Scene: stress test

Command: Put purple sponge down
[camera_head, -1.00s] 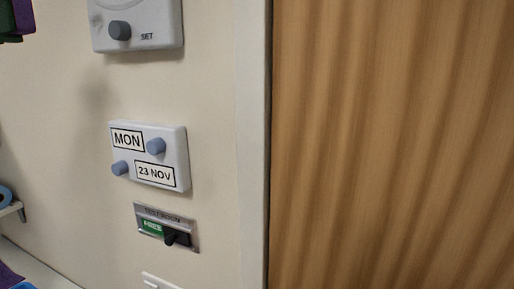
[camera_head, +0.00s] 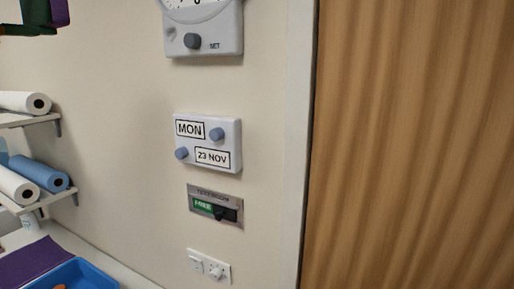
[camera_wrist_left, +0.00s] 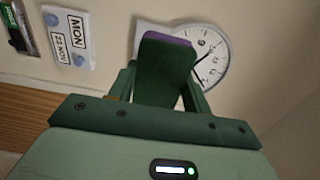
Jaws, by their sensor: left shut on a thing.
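The purple sponge (camera_wrist_left: 163,72) shows in the left wrist view, with a dark green face toward the camera and a purple edge at its top. My left gripper (camera_wrist_left: 158,86) is shut on it, with one green finger on each side. In the head view, part of the sponge (camera_head: 60,12) shows as purple and green at the top left corner, held high in front of the wall. The rest of it is cut off by the frame. My right gripper is not in view.
A counter with a purple mat (camera_head: 36,262) and a blue tray (camera_head: 92,274) lies at the lower left. Shelves with rolls (camera_head: 40,172) stand above it. A clock (camera_head: 203,30), calendar (camera_head: 208,143), room sign (camera_head: 215,207) and switch (camera_head: 208,266) are on the wall, left of a wooden door (camera_head: 415,145).

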